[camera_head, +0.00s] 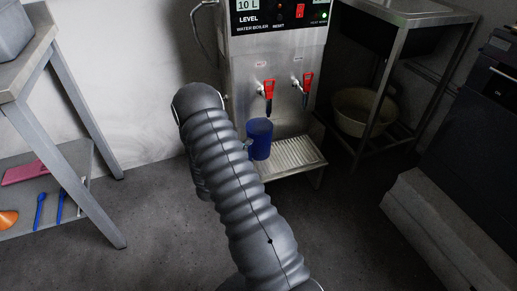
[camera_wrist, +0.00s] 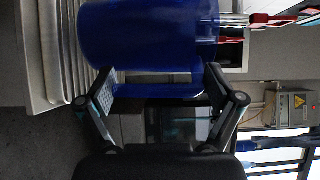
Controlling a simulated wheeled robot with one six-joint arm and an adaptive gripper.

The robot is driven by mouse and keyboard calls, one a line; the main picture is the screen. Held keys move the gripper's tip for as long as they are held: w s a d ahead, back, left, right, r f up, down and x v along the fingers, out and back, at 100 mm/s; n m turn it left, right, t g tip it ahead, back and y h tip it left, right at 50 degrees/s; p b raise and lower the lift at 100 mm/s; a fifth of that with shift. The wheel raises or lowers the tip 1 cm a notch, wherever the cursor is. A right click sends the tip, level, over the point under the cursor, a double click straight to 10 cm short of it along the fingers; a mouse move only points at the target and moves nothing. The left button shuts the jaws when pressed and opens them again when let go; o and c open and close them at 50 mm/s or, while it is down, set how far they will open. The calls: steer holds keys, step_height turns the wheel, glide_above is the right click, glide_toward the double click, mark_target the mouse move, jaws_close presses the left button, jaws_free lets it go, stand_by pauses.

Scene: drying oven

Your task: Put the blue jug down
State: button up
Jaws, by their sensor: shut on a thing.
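The blue jug (camera_head: 259,138) is upright in front of the water boiler (camera_head: 275,70), below the red-handled taps and over the slatted drip tray (camera_head: 292,157). In the wrist view the jug (camera_wrist: 140,35) fills the upper middle, turned sideways, with its base close to the drip tray (camera_wrist: 53,50) at left. I cannot tell whether it touches the tray. My gripper (camera_wrist: 160,86) has one finger on each side of the jug's handle and is shut on it. In the head view my arm hides most of the gripper. The jug's inside is not visible.
A steel rack at right holds a pale basin (camera_head: 360,111) on its lower shelf. A table (camera_head: 22,68) stands at left, with a blue spoon (camera_head: 39,210) and an orange funnel (camera_head: 8,219) on its low shelf. The floor in front is clear.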

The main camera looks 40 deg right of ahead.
mark_target(255, 152)
steer(key=x, duration=0.6)
steer(key=shift+d, duration=0.1)
steer(key=shift+f, duration=1.9)
steer(key=o, duration=0.9)
steer(key=shift+r, duration=0.1)
